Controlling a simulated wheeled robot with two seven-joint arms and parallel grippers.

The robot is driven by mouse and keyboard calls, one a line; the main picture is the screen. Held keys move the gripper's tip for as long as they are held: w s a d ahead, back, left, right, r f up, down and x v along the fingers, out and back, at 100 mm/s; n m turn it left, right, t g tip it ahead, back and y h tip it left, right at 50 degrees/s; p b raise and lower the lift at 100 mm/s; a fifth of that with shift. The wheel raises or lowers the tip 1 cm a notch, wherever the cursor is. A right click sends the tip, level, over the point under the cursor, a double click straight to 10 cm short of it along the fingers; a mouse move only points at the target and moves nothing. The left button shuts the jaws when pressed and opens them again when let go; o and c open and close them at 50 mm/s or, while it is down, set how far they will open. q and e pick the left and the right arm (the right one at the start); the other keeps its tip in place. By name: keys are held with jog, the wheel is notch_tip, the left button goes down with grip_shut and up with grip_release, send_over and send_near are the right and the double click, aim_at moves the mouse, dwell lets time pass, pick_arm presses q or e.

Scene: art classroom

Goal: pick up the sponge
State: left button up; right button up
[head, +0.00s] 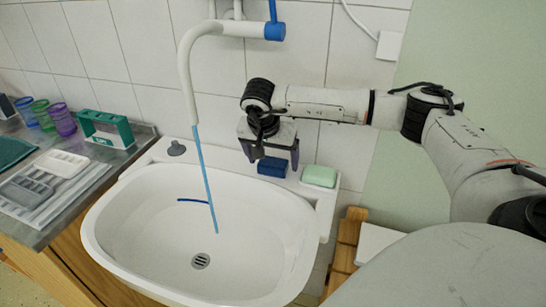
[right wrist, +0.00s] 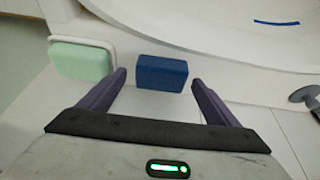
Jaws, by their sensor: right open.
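A dark blue block, which looks like the sponge (head: 271,167), lies on the back rim of the white sink, left of the pale green bar. In the right wrist view the blue sponge (right wrist: 162,72) lies ahead, between the lines of my two purple fingers. My right gripper (head: 269,160) is open and empty behind and above the sponge. Its fingertips show on either side of the sponge in the right wrist view (right wrist: 158,77); I cannot tell how far above it they are. My left gripper is not in view.
The pale green bar (head: 319,176) sits in a white dish on the rim's right corner. The sink basin (head: 150,235) has a drain (head: 200,261) and a blue streak of water from the curved tap (head: 187,60). A grey stopper (head: 176,148) stands at the rim's left.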

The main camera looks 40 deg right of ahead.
aim_at(272, 164)
jog(key=c, duration=1.1)
notch_tip(272, 164, up, 10)
jog(key=shift+r, duration=0.1)
